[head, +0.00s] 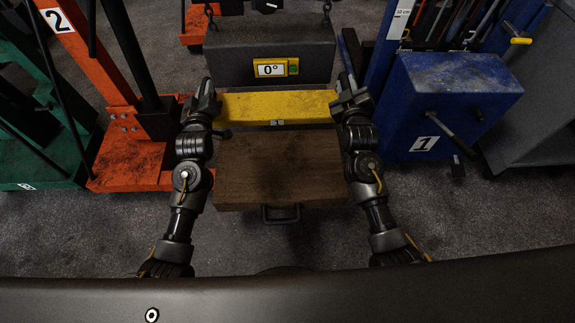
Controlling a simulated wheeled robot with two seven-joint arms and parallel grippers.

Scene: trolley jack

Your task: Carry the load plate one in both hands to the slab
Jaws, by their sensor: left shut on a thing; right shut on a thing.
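A long yellow block, seemingly load plate one (290,106), spans the space between my two grippers. It lies level across the picture, with a small metal fitting at its near edge. My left gripper (213,98) is shut on its left end, and my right gripper (339,101) is shut on its right end. The fingertips are partly hidden by the wrists. A dark grey slab (310,55) hangs on two chains just behind the yellow plate and bears a yellow "0°" sign (270,69). I cannot tell whether plate and slab touch.
A brown box (280,170) with a front handle (281,214) is between my forearms, nearer than the plate. An orange stand marked 2 (130,150) is close on the left, with a green one beyond. A blue stand marked 1 (455,95) holds tools on the right. Carpet is clear in front.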

